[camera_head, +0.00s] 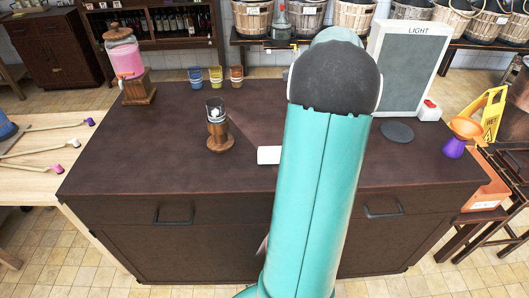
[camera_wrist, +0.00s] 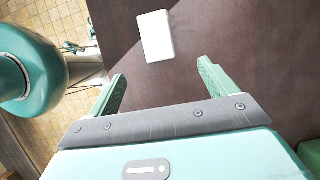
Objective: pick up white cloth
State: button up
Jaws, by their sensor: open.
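The white cloth (camera_wrist: 156,36) lies flat on the dark brown counter and looks like a small folded rectangle in the wrist view. In the head view only the left part of the white cloth (camera_head: 268,155) shows; my teal arm hides the rest. My gripper (camera_wrist: 162,78) is open and empty in the wrist view, with its two green fingers spread wide. The cloth is ahead of the fingertips, roughly in line with the gap between them, and apart from them. My gripper is hidden behind my arm in the head view.
On the counter (camera_head: 120,170) stand a wooden holder with a glass (camera_head: 217,130), several coloured cups (camera_head: 215,77), a pink drink dispenser (camera_head: 123,55), a LIGHT board (camera_head: 408,70) and a dark round disc (camera_head: 397,132). An orange funnel (camera_head: 466,127) tops a purple base at right. The counter's front left is clear.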

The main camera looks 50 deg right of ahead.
send_over(277, 151)
jog(key=s+d, duration=0.2)
jog(key=f, duration=0.6)
jog(key=shift+s+a+f, duration=0.15)
jog(key=shift+s+f, duration=0.05)
jog(key=shift+f, duration=0.1)
jog(key=x, duration=0.6)
jog(key=shift+w, duration=0.15)
jog(key=c, duration=1.1)
jog(key=shift+r, duration=0.15)
jog(key=shift+r, duration=0.55)
notch_tip(277, 151, up, 3)
jog(key=shift+a+f, duration=0.15)
jog(key=shift+f, duration=0.1)
jog(key=s+a+r, duration=0.2)
jog(key=s+r, duration=0.1)
jog(key=s+a+r, duration=0.3)
jog(key=s, duration=0.1)
jog(key=s+a+r, duration=0.3)
jog(key=s, duration=0.1)
jog(key=shift+s+a+r, duration=0.1)
